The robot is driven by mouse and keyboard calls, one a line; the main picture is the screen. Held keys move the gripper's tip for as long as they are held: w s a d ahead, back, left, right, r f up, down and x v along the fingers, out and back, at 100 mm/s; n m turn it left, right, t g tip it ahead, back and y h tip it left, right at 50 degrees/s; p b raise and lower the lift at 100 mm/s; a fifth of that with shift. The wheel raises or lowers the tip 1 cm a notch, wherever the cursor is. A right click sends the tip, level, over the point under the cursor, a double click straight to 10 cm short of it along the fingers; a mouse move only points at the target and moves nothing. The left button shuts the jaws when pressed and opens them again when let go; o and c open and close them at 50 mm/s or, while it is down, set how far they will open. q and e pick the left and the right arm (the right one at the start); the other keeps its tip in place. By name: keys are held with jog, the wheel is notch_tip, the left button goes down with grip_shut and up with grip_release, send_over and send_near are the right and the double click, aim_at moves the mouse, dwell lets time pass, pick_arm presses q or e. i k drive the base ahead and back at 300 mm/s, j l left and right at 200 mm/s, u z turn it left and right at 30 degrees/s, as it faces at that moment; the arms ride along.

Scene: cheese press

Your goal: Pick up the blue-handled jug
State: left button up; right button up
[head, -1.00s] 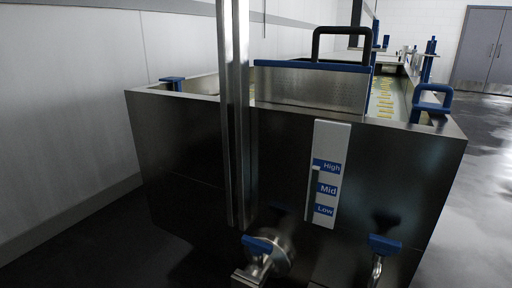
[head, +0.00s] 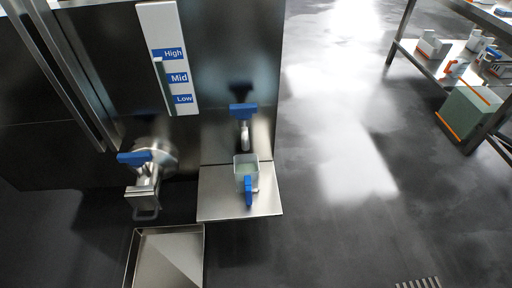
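The blue-handled jug (head: 246,172) is a small pale, see-through container in the head view. It stands on a metal shelf (head: 217,203) at the front of the dark steel vat (head: 224,60). Its blue handle (head: 248,190) faces toward me. It sits under a tap with a blue lever (head: 243,111). Neither of my grippers shows in the head view.
A larger valve with a blue handle (head: 134,158) is left of the jug, above a metal tray (head: 168,255) on the floor. A level gauge (head: 170,65) marks the vat. A rack (head: 450,62) stands at right. Dark floor (head: 335,185) between is clear.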

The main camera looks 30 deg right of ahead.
aim_at(246, 166)
jog(key=z, duration=0.75)
